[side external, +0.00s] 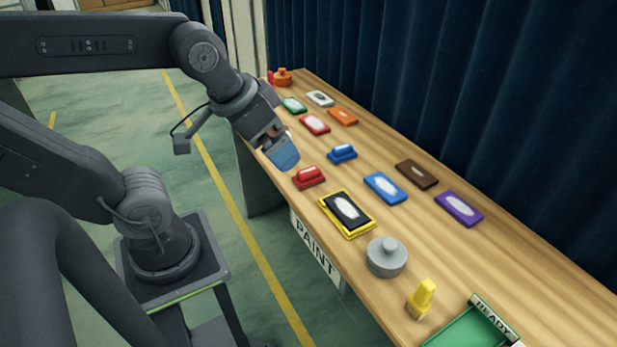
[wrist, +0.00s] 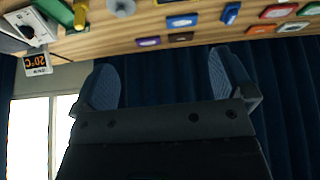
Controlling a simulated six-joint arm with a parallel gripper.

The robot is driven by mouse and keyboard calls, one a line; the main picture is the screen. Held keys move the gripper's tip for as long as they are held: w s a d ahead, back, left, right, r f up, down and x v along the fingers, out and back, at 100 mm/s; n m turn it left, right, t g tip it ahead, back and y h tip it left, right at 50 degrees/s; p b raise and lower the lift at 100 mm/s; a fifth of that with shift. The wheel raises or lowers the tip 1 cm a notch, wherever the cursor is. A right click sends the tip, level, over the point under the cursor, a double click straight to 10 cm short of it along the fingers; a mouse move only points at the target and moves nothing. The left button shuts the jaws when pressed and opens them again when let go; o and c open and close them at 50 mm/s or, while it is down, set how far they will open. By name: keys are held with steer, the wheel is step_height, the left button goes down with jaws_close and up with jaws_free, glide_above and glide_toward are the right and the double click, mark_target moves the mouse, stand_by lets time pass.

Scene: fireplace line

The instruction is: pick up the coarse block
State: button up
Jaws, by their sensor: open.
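No label shows which piece is the coarse block. Two handled blocks stand on the wooden table: a red block (side external: 308,178) near the front edge and a blue block (side external: 342,153) behind it. The blue block also shows at the top of the wrist view (wrist: 230,13). My gripper (side external: 283,152) hangs above the table's front edge, left of both blocks and apart from them. In the wrist view its two blue fingers (wrist: 163,82) are spread wide with nothing between them.
Flat coloured pads lie about, including a yellow-framed black one (side external: 347,213), a blue one (side external: 385,188) and a purple one (side external: 459,208). A grey knobbed weight (side external: 386,258), a yellow piece (side external: 421,298) and a green tray (side external: 466,329) stand nearer. A dark curtain (side external: 450,80) lines the back.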

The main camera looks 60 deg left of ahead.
steer(key=w+a+f+n+g, duration=0.2)
steer(key=w+a+n, duration=0.45)
steer(key=w, duration=0.25)
steer(key=n+g, duration=0.3)
steer(key=n, duration=0.8)
glide_above(309, 170)
step_height(309, 170, down, 14)
steer(key=r, duration=0.1)
step_height(309, 170, down, 8)
steer(key=shift+d+f, duration=0.15)
steer(key=shift+f, duration=2.95)
steer(key=c, duration=0.7)
steer(key=shift+o, duration=0.2)
